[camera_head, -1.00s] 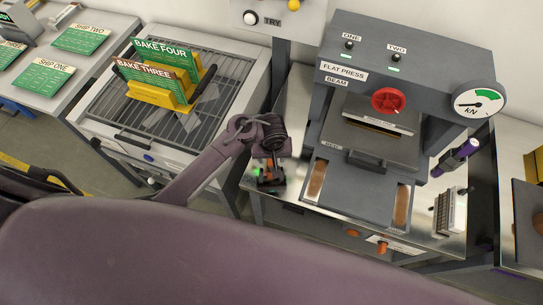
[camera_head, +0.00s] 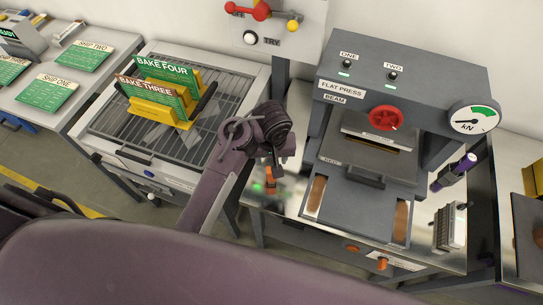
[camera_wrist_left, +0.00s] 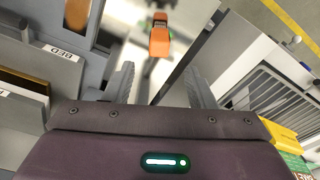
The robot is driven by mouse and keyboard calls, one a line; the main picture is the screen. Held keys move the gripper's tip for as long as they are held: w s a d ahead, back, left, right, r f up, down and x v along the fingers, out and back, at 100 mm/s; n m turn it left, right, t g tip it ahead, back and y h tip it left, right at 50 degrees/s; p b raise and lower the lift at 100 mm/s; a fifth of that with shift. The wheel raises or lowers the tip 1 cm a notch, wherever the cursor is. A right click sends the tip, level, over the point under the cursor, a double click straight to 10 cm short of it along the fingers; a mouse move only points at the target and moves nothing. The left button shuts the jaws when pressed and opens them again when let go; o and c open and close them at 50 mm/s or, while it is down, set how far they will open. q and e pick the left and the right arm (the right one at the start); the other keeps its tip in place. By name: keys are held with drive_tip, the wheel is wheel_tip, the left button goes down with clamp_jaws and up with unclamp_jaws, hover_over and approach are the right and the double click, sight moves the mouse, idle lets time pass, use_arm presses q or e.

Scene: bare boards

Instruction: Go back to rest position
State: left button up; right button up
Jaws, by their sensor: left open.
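My left gripper (camera_head: 283,152) is above the steel bench top, left of the flat press. In the left wrist view its two grey fingers (camera_wrist_left: 160,82) stand wide apart with nothing between them. An orange-handled tool (camera_head: 270,179) is on the bench top below the gripper, apart from it; the arm partly covers it in the head view. It also shows in the left wrist view, beyond the fingertips (camera_wrist_left: 159,38). My right gripper is in neither view.
The flat press (camera_head: 350,190), with a red knob (camera_head: 385,118) and gauge (camera_head: 474,118), stands close right of the gripper. A rack (camera_head: 110,125) holding yellow stands and BAKE signs is left. A TRY panel (camera_head: 275,30) rises behind. A purple-ended cylinder (camera_head: 455,172) is right of the press.

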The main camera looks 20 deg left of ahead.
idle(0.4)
use_arm(q)
drive_tip(key=s+a+r+m+t, duration=0.1)
drive_tip(key=s+a+r+m, duration=0.25)
drive_tip(key=s, duration=0.35)
drive_tip(key=s+a+r+m+t, duration=0.1)
drive_tip(key=s+a+r+m, duration=0.25)
drive_tip(key=s, duration=0.25)
wheel_tip(320, 180, down, 33)
drive_tip(key=s+g+b, duration=0.1)
drive_tip(key=s+b, duration=0.1)
drive_tip(key=b, duration=0.2)
drive_tip(key=s+a+f+g+b, duration=0.1)
drive_tip(key=s+a+f+b, duration=0.1)
drive_tip(key=s+f, duration=1.7)
wheel_tip(320, 180, down, 2)
drive_tip(key=shift+s+a+f+n, duration=0.1)
drive_tip(key=shift+s+a+n, duration=0.2)
drive_tip(key=shift+a, duration=0.25)
